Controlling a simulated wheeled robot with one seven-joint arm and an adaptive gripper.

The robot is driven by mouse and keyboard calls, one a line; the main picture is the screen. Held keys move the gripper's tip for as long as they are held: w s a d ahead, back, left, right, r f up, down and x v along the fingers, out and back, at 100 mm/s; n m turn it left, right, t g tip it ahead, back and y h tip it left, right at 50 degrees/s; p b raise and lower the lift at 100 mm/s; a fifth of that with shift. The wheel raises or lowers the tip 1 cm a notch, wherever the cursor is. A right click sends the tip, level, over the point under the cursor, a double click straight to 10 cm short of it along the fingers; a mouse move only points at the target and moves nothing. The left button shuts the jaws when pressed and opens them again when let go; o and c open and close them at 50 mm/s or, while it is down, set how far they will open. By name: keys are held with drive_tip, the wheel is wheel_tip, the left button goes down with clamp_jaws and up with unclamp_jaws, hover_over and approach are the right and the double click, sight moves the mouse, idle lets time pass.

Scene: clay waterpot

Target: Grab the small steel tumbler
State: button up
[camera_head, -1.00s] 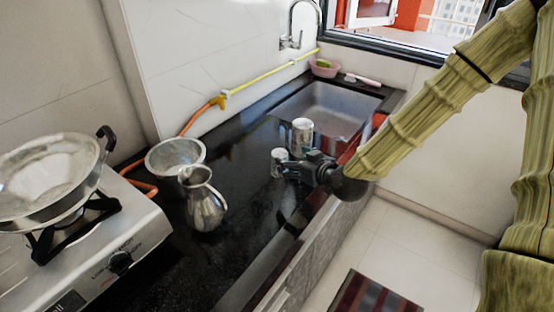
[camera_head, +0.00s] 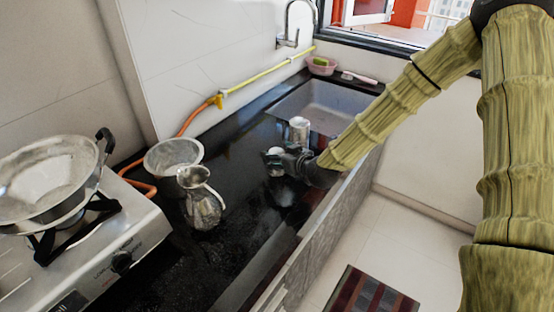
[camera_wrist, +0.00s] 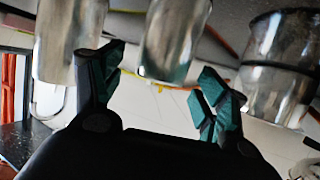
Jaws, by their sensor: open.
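The small steel tumbler (camera_head: 275,169) stands on the black counter, partly hidden by my gripper (camera_head: 281,160). In the wrist view, which looks upside down, what looks like this tumbler (camera_wrist: 175,38) shows between and beyond the two spread fingers of my gripper (camera_wrist: 163,65). The gripper is open and nothing is clamped in it; I cannot tell if a finger touches the tumbler. A second steel tumbler (camera_head: 299,128) stands just behind, nearer the sink, and appears at the left of the wrist view (camera_wrist: 66,40).
A steel jug (camera_head: 202,205) and a metal bowl (camera_head: 172,155) stand left of my gripper. The stove (camera_head: 125,235) with a pan (camera_head: 45,180) is farther left. The sink (camera_head: 325,105) lies behind the tumblers. A yellow-orange hose (camera_head: 250,82) runs along the wall.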

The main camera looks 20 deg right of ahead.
drive_tip(key=shift+w+f, duration=0.15)
drive_tip(key=shift+w, duration=0.1)
drive_tip(key=shift+s, duration=0.1)
drive_tip(key=shift+c, duration=0.3)
drive_tip(key=c, duration=1)
drive_tip(key=shift+c, duration=0.3)
drive_tip(key=shift+r, duration=0.2)
